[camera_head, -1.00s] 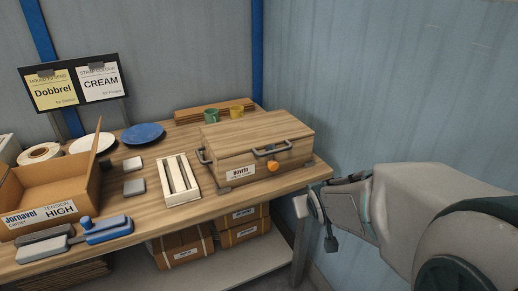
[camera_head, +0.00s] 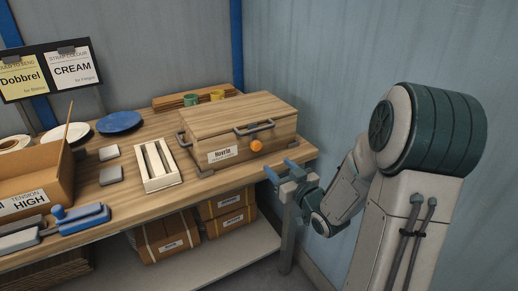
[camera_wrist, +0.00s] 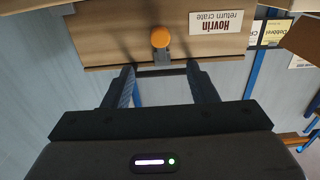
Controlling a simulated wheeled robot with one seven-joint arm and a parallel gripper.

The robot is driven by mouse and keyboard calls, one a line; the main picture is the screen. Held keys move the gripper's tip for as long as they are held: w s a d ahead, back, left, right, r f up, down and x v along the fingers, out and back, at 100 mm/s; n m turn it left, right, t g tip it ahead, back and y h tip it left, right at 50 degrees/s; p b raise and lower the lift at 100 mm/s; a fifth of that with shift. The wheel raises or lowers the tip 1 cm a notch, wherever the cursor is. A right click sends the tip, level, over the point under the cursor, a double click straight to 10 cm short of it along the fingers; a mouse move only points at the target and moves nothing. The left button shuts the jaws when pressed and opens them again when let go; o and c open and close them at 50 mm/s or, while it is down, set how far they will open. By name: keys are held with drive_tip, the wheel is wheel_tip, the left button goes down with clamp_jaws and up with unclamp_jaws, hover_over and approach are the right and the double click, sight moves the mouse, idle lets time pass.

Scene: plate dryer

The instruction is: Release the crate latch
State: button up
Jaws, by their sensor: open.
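The wooden crate (camera_head: 245,118) sits closed on the workbench, with a "Hovrin" label and dark handles. An orange latch knob (camera_head: 257,146) is on its front. In the wrist view the crate (camera_wrist: 110,30) appears upside down at the top, and the orange knob (camera_wrist: 160,37) has a dark piece behind it. My gripper (camera_head: 281,168) is open and empty, at the front right of the bench, short of the crate front and lower than the knob. In the wrist view its two fingers (camera_wrist: 160,70) point toward the crate, with the knob centred beyond their tips.
The bench (camera_head: 180,200) also holds a white slotted tray (camera_head: 155,167), an open cardboard box (camera_head: 35,175), a blue tool (camera_head: 82,216) and a blue plate (camera_head: 120,122). Green and yellow mugs stand behind the crate. A blue-grey wall (camera_head: 340,60) is on the right.

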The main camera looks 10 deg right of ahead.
sight(258, 147)
drive_tip(key=p+x, duration=0.1)
drive_tip(key=x, duration=1.1)
drive_tip(key=shift+w+a, duration=0.1)
drive_tip(key=shift+w, duration=0.15)
drive_tip(key=c, duration=0.9)
